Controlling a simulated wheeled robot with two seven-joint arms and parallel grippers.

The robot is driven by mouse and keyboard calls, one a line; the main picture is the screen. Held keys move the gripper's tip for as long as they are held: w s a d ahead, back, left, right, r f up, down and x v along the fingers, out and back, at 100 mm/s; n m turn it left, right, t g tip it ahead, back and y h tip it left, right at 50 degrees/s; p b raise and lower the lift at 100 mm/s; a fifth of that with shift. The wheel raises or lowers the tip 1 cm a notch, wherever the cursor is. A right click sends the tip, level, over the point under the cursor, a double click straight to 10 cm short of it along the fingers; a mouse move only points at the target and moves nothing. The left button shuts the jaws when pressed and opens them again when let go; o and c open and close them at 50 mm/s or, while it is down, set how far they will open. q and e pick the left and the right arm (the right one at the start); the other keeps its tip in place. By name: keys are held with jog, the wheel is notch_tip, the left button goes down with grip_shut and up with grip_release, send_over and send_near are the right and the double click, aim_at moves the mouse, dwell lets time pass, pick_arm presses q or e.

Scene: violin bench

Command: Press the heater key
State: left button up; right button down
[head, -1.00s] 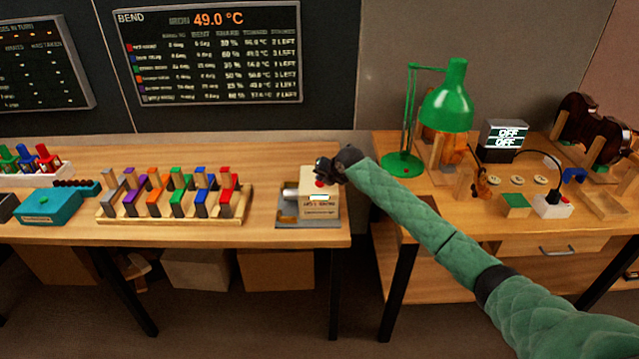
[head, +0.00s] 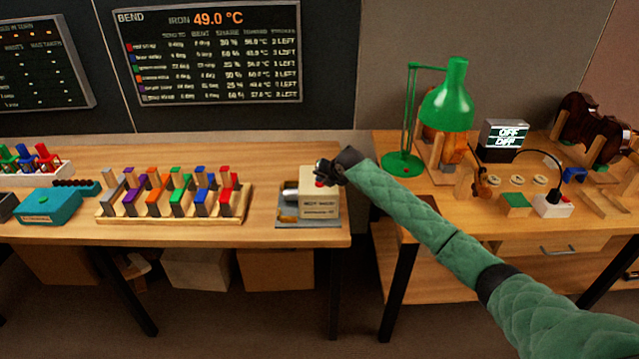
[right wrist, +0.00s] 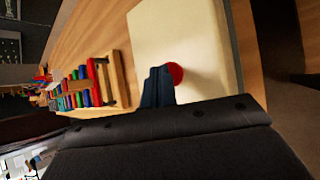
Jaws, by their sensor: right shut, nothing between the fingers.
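The bending iron's cream box (head: 322,205) stands at the right end of the left bench, with a metal cylinder (head: 290,193) on its left side. A red round key (head: 319,183), which I take as the heater key, shows on the box; it also shows in the right wrist view (right wrist: 176,74). My right gripper (head: 322,172) is shut and empty, with its tips right at the key. In the right wrist view the fingertips (right wrist: 158,86) overlap the key's edge; I cannot tell whether they touch it. My left gripper is out of view.
A wooden rack (head: 172,213) with coloured blocks stands left of the box. A teal case (head: 50,205) lies farther left. The wall board (head: 208,55) reads 49.0 °C. A green lamp (head: 447,105) stands on the right bench, past a gap.

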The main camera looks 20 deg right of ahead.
aim_at(321, 185)
jog(key=shift+r, duration=0.4)
jog(key=shift+p, duration=0.3)
jog(key=shift+r+p, duration=0.3)
jog(key=shift+r, duration=0.2)
jog(key=shift+r+p, duration=1.3)
jog(key=shift+r, duration=1.25)
jog(key=shift+f, duration=0.1)
